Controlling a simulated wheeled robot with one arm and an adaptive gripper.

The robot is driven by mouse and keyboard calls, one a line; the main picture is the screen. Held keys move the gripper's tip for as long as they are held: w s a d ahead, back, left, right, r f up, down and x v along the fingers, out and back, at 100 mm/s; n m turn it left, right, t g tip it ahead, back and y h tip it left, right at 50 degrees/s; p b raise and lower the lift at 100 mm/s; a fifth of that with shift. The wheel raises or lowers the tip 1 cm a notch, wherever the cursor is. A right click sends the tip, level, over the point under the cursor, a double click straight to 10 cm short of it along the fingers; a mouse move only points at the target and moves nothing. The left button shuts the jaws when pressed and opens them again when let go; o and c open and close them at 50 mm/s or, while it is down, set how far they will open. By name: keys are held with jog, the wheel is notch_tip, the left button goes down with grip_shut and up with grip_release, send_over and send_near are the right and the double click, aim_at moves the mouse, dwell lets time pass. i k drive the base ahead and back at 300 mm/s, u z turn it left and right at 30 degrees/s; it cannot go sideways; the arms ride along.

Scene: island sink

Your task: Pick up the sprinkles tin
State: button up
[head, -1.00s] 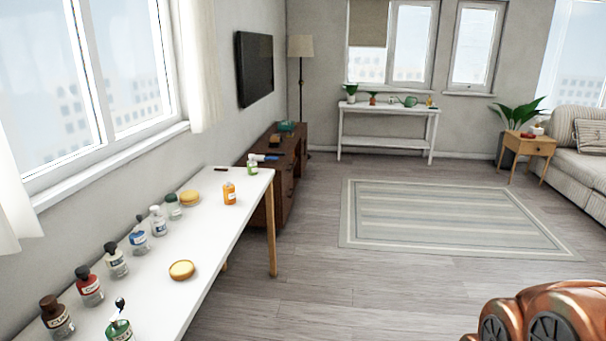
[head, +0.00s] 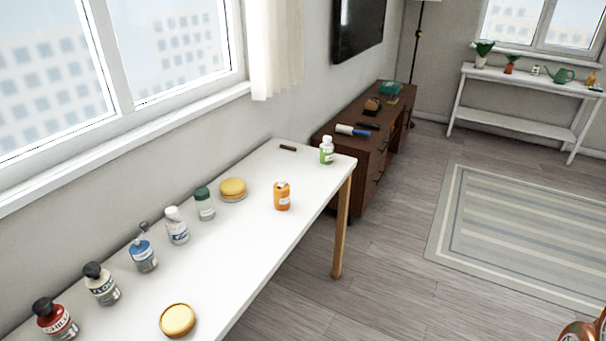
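No label that I can read says sprinkles, so I cannot tell which item is the sprinkles tin. Two low round containers with yellow tops are on the white table (head: 262,232): one near the front edge (head: 178,320), one farther back by the wall (head: 233,188). An orange container with a pale label (head: 282,197) stands near the table's right edge. A small white-capped bottle with a green label (head: 327,151) stands at the far end. My gripper is not in view; only a copper-coloured part of my arm shows at the lower right corner.
Along the table's window side stand a red bottle (head: 54,320), a dark-capped bottle (head: 101,284), a blue-labelled bottle (head: 143,254), a white-capped bottle (head: 176,226) and a green-capped jar (head: 204,204). A brown cabinet (head: 352,160) stands beyond. The floor right of the table is clear.

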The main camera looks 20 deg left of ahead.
aim_at(282, 195)
jog(key=i, duration=2.3)
jog(key=u, duration=5.05)
